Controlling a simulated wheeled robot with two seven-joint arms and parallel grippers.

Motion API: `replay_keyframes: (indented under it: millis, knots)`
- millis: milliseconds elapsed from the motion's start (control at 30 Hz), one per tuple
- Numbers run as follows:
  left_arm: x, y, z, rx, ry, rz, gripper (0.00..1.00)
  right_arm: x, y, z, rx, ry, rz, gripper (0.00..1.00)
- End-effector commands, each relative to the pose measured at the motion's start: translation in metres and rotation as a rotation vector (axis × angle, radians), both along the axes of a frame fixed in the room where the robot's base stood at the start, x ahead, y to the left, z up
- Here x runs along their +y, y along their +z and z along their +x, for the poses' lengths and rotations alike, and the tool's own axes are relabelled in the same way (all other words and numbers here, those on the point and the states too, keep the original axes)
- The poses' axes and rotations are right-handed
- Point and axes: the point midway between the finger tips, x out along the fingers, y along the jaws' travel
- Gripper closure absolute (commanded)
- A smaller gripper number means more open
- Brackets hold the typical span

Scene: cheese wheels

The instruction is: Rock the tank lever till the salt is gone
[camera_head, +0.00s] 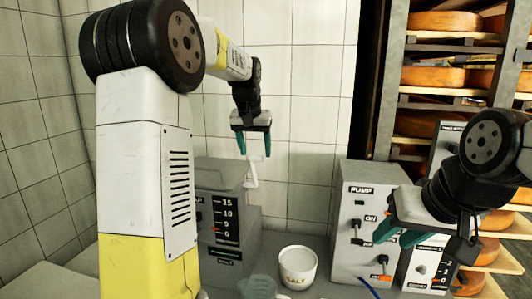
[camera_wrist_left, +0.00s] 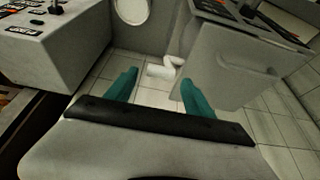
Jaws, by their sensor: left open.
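The grey tank (camera_head: 247,228) with a 15-to-0 scale stands left of centre, partly hidden by my left arm. A white cranked lever (camera_head: 252,174) rises at its right side. My left gripper (camera_head: 254,153) is open and empty just above the lever, fingers pointing down. In the left wrist view the lever (camera_wrist_left: 161,70) shows between and beyond the fingertips (camera_wrist_left: 156,85), with the tank (camera_wrist_left: 222,70) to its right.
A pump box (camera_head: 347,255) with switches stands right of the tub, and it shows at left in the wrist view (camera_wrist_left: 55,45). A clear jug (camera_head: 258,287) is at the front edge. Cheese wheels fill the rack (camera_head: 445,48) at the right. A tiled wall closes the back.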

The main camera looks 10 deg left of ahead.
Motion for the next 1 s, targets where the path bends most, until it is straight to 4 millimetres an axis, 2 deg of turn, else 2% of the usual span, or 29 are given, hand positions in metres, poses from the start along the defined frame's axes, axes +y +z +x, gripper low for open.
replay_keyframes:
  millis: [133, 433, 467, 700, 767, 1000]
  knots:
    - [0.0001, -0.0125, 0.0045, 0.001, 0.000, 0.000, 0.38, 0.0000, 0.0000, 0.0000, 0.000, 0.000, 0.000, 0.64]
    - [-0.0001, -0.0151, 0.0059, 0.000, 0.000, 0.000, 0.38, 0.0000, -0.0001, 0.0001, 0.000, 0.000, 0.000, 0.64]
    - [-0.0001, -0.0151, 0.0059, 0.000, 0.000, 0.000, 0.42, 0.0000, 0.0001, 0.0001, 0.000, 0.000, 0.000, 0.64]
    - [-0.0007, -0.0149, 0.0059, 0.000, -0.001, -0.001, 0.89, 0.0000, 0.0001, 0.0001, 0.000, 0.000, 0.000, 0.64]
    - [-0.0010, -0.0148, 0.0059, 0.000, -0.001, -0.001, 1.00, 0.0000, 0.0001, 0.0001, 0.000, 0.000, 0.000, 0.64]
    - [-0.0019, -0.0146, 0.0061, 0.001, -0.003, -0.002, 1.00, 0.0000, -0.0001, 0.0001, 0.000, 0.000, 0.000, 0.64]
